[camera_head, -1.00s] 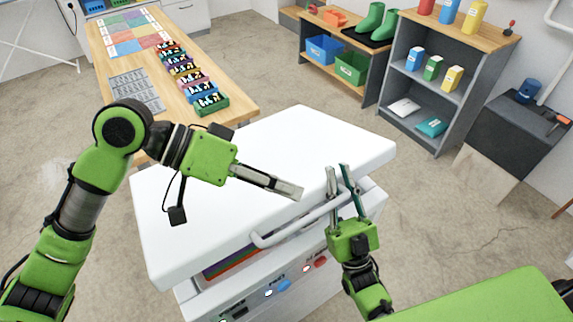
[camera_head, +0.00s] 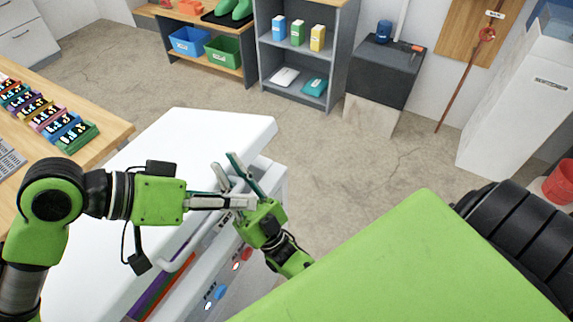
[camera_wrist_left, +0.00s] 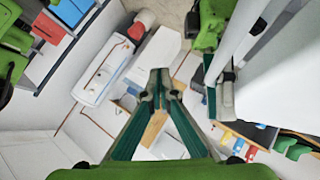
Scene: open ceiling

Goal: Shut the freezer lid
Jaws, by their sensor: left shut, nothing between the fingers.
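The freezer's white lid (camera_head: 205,130) lies left of centre in the head view. A gap under its front edge shows coloured contents (camera_head: 160,292), so the lid is partly raised. The freezer body (camera_head: 255,225) is below. My left gripper (camera_head: 254,203) is shut and empty, pointing right near the lid's front edge, and crosses my right gripper's fingers in the picture; I cannot tell if they touch. In the left wrist view its teal fingers converge at the tips (camera_wrist_left: 160,85). My right gripper (camera_head: 222,160) is open beside the lid's front edge, near the handle (camera_head: 178,268), which is partly hidden.
A wooden table with coloured trays (camera_head: 40,118) stands at the left. A grey shelf (camera_head: 310,45) and a dark-topped cabinet (camera_head: 388,72) stand at the back. A tall white unit (camera_head: 525,100) is at the right. The floor (camera_head: 370,160) between is clear.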

